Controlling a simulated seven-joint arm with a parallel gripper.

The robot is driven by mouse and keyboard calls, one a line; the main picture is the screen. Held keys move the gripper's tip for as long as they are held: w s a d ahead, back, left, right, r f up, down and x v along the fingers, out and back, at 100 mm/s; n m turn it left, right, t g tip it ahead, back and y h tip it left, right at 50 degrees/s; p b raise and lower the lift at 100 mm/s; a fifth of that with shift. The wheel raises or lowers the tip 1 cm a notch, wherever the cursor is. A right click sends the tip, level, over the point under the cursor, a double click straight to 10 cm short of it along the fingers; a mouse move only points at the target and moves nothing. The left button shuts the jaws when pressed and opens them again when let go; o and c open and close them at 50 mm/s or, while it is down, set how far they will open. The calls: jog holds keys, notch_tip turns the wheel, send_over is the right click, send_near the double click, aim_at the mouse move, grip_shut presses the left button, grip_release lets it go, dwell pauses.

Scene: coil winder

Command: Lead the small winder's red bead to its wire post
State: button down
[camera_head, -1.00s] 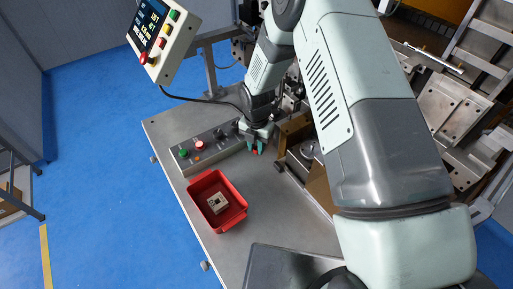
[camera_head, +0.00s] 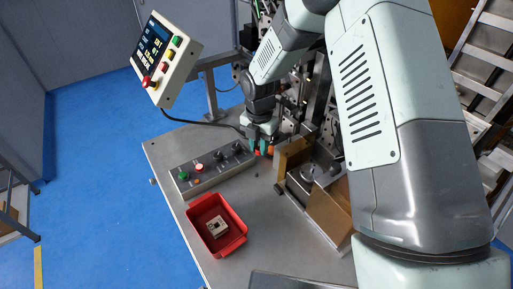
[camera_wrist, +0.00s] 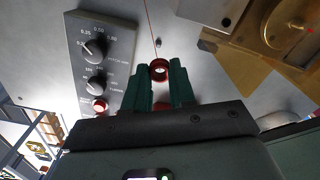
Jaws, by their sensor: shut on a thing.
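My gripper (camera_head: 262,147) is above the bench between the control panel and the small winder. In the wrist view its green fingers (camera_wrist: 160,88) are shut on the red bead (camera_wrist: 159,69), a ring with a pale centre at the fingertips. A thin red wire (camera_wrist: 151,25) runs from the bead to the top edge of that view. The small winder (camera_wrist: 275,28), with brass-coloured plates and a round disc, is at the upper right there. In the head view its brown block (camera_head: 328,210) stands right of my gripper. I cannot tell which part is the wire post.
A control panel (camera_head: 207,170) with knobs and buttons lies left of my gripper; its knobs show in the wrist view (camera_wrist: 95,50). A red bin (camera_head: 236,240) with a pale part is in front. A screen box (camera_head: 164,58) stands at the back left. Bare bench lies between bin and winder.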

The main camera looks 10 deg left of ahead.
jog(key=w+d+r+m, duration=0.4)
jog(key=d+m, duration=0.1)
jog(key=w+d+r+m, duration=0.2)
jog(key=d+r+m, duration=0.1)
jog(key=shift+w+d, duration=0.15)
jog(key=shift+w, duration=0.15)
jog(key=shift+f, duration=2.5)
jog(key=shift+f, duration=0.2)
jog(key=shift+f, duration=0.75)
jog(key=shift+f, duration=0.1)
jog(key=c, duration=0.9)
grip_release()
jog(key=shift+o, duration=0.2)
notch_tip(320, 180, up, 11)
